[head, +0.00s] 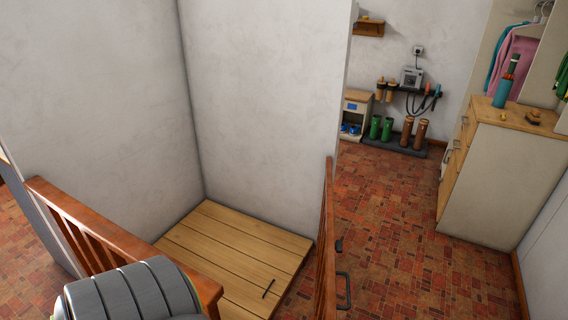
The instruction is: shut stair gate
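A reddish-brown wooden gate (327,235) stands upright right of centre in the head view, seen almost edge-on. It extends from the end of the white wall toward the bottom edge. A dark pull handle (343,290) sticks out from its right side, with a small dark fitting above it. A matching wooden railing (120,238) runs from the left toward the bottom centre. The near ends of the gate and the railing are apart, with plank flooring between them. The gate's lower part is cut off by the frame. Neither of my grippers is in view.
A plank panel (235,250) with a dark bar lies between the railing and gate. A ribbed grey rounded object (130,292) hides part of the railing. Open brick-patterned floor (410,230) lies right of the gate. A cabinet (500,170) and boots (413,132) stand beyond.

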